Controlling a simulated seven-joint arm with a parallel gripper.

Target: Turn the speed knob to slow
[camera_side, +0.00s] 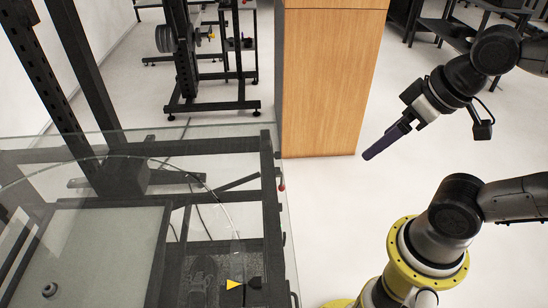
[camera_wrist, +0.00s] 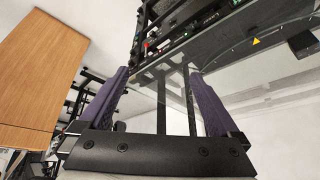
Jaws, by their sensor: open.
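My gripper (camera_side: 372,154) is at the right in the side view, raised in the air, its purple fingers pointing down and left. In the wrist view my gripper (camera_wrist: 159,74) shows two purple fingers set wide apart with nothing between them. It is apart from the turntable frame (camera_side: 270,200). A dark control panel (camera_wrist: 180,28) with small red and green parts shows at the top of the wrist view. I cannot tell which part is the speed knob or how it is set. A small red part (camera_side: 281,187) sits on the frame's right side in the side view.
A glass top (camera_side: 100,150) covers the turntable frame at the left. A yellow warning triangle (camera_side: 234,285) is near its front. A tall wooden block (camera_side: 330,80) stands behind, left of my gripper. The white floor between the frame and my arm is clear.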

